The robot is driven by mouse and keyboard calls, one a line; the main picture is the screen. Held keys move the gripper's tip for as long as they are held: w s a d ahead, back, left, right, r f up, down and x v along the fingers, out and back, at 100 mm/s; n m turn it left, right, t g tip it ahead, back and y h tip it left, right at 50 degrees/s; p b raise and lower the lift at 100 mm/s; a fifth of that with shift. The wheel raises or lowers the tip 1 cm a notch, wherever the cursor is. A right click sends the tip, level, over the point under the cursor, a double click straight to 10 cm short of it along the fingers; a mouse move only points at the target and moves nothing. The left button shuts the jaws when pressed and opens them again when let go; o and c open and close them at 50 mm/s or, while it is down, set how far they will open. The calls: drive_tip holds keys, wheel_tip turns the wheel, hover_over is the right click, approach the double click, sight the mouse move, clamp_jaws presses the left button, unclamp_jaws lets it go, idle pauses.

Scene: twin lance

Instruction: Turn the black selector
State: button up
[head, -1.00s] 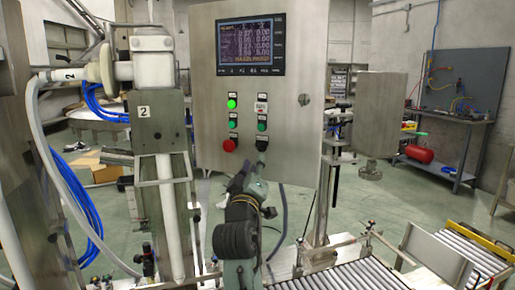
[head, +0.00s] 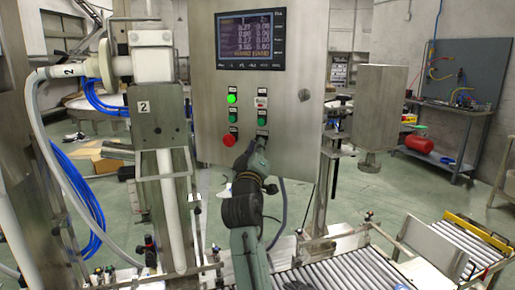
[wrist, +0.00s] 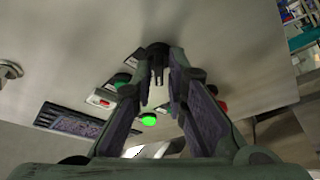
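The black selector (head: 262,134) is at the lower right of the button group on the steel cabinet front. In the wrist view the dark selector (wrist: 157,52) shows at the far end of the gap between my fingers. My gripper (wrist: 158,85) is open, with one finger on each side of the selector and some space between them. Whether either finger touches it I cannot tell. In the head view my gripper (head: 257,150) is just below the selector, largely hidden by my own arm.
Close by on the panel are a red button (head: 229,140), a lit green button (head: 232,99) and dark green buttons (head: 262,119). A display screen (head: 250,40) is above. A roller conveyor (head: 340,272) lies below, and a white hose (head: 45,150) hangs at left.

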clamp_jaws()
